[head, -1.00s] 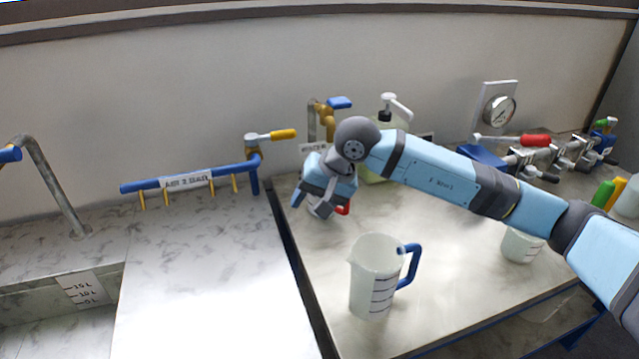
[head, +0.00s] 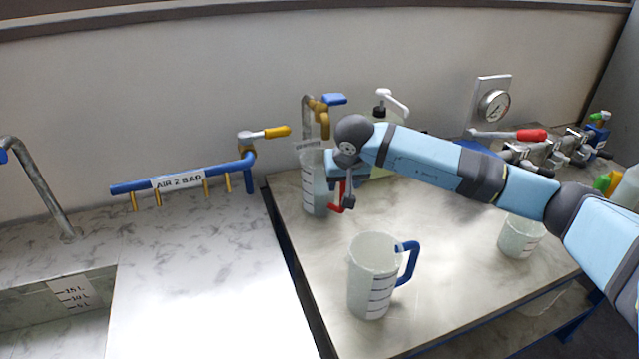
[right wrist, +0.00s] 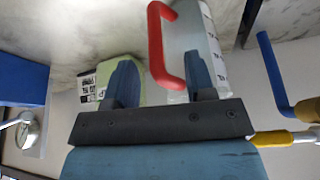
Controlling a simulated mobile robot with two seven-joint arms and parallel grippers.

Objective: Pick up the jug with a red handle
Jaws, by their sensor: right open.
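The jug with the red handle (head: 313,187) is a pale graduated vessel standing upright at the back left of the steel table. Its red handle (head: 337,197) points towards my right gripper (head: 344,183), which partly hides it. In the right wrist view the open fingers (right wrist: 159,65) have the red handle (right wrist: 156,45) in the gap between them in the picture. The jug's wall with its scale (right wrist: 205,45) lies behind the right finger. I cannot tell whether a finger touches the handle or jug. My left gripper is not in view.
A jug with a blue handle (head: 372,285) stands at the table's front, and a smaller pale vessel (head: 521,237) at the right. A brass tap (head: 321,115) rises behind the red-handled jug. A greenish pump bottle (head: 381,165) stands behind my right arm.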

